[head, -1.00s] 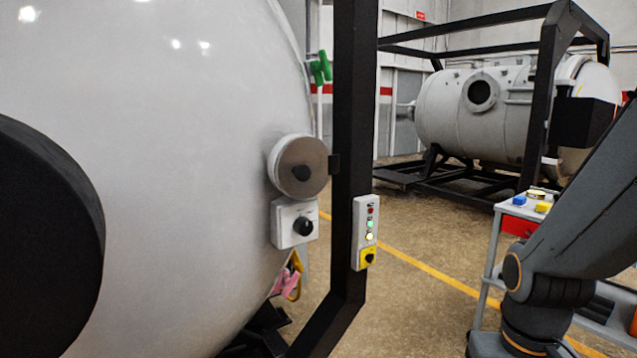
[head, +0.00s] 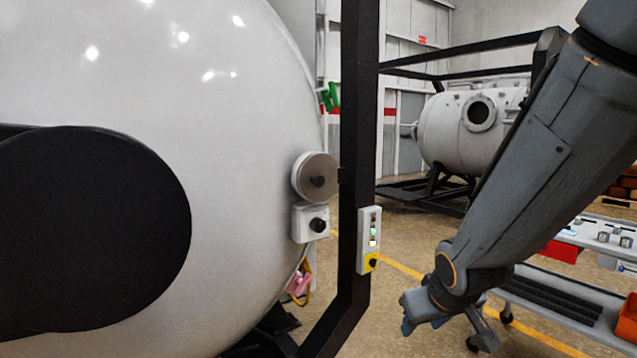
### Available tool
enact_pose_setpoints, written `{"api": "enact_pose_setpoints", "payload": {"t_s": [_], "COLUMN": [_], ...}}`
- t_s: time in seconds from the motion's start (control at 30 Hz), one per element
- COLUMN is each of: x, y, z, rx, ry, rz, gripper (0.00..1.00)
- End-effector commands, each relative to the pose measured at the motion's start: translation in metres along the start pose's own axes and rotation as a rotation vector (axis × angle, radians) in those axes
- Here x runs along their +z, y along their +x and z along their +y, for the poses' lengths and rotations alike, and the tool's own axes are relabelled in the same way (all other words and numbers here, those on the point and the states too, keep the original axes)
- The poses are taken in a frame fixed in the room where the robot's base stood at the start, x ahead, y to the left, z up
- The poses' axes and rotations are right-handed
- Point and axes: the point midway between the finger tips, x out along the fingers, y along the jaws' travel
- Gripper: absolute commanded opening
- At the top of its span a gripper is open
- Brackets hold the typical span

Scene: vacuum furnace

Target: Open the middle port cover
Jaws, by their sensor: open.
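A round grey metal cover with a dark central knob (head: 315,177) sits on the right side of the big white furnace vessel (head: 230,120). It looks closed against the vessel. Which port is the middle one is not clear from this view. Just below it is a white box with a black knob (head: 311,223). My gripper (head: 412,318) hangs low at the end of my arm, to the right of the black frame post and below the cover. It is open, apart from the cover, and looks empty; its fingers are small and hard to make out.
A black frame post (head: 358,130) stands right beside the cover and carries a control panel (head: 369,240) with lights. A large black disc (head: 95,230) fills the left. A grey cart (head: 570,300) stands at right. A second vessel (head: 450,135) stands behind. Open floor lies between.

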Motion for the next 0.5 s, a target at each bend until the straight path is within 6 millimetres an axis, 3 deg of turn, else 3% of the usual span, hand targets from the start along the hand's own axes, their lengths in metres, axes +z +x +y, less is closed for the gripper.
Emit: {"api": "enact_pose_setpoints", "payload": {"t_s": [0.03,0.1,0.2,0.33,0.5], "x": [-0.037,-0.088,-0.149,-0.202,-0.233], "y": [-0.005,-0.018,-0.048,-0.093,-0.138], "z": [-0.003,-0.012,-0.032,-0.063,-0.092], "rx": [-0.007,-0.033,-0.085,-0.172,-0.267], "ry": [-0.045,-0.105,-0.191,-0.285,-0.358], "rz": [0.125,0.3,0.535,0.781,0.974], "gripper": [0.41,0.41,0.41,0.41,0.41]}}
